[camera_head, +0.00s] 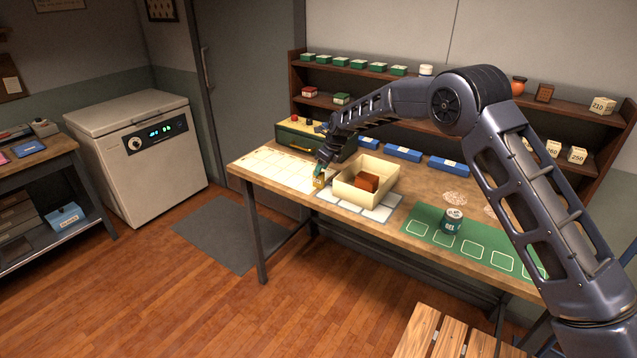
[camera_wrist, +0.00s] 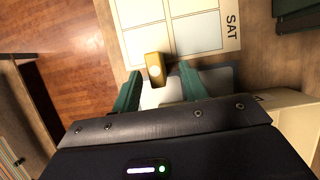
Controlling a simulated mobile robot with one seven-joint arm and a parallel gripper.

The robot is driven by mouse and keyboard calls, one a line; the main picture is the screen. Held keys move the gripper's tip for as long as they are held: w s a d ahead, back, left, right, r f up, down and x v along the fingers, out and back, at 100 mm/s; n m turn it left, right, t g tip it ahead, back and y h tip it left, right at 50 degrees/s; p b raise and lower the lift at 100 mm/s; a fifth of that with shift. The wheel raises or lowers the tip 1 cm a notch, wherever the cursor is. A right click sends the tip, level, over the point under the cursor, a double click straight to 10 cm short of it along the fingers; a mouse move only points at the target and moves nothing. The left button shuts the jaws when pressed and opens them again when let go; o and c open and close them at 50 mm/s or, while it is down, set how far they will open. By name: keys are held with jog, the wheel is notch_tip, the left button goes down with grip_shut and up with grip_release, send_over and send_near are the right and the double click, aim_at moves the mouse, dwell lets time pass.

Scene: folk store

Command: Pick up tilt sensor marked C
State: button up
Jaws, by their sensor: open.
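A small yellow block (camera_wrist: 155,66) with a pale round mark on its face is probably the tilt sensor. No letter can be read on it. In the wrist view it lies at the edge of the cream sheet marked SAT (camera_wrist: 200,30). The block also shows in the head view (camera_head: 319,181), near the table's front edge. My gripper (camera_wrist: 159,76) is open, with its green fingers apart. The block appears just beyond the fingertips, in line with the gap between them. In the head view my gripper (camera_head: 320,169) is right above the block and partly hides it.
A cream open box (camera_head: 350,193) holding a red-brown block (camera_head: 367,181) stands close to the right. A dark green case (camera_head: 300,137) stands behind. A green mat (camera_head: 480,243) with a dark can (camera_head: 453,220) lies farther right. Blue boxes (camera_head: 403,153) line the back.

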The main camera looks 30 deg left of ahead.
aim_at(317, 187)
jog(key=shift+s+x, duration=0.2)
jog(key=shift+x, duration=1.1)
jog(key=shift+s+x, duration=0.15)
jog(key=shift+x, duration=1.2)
jog(key=shift+c, duration=0.2)
grip_shut()
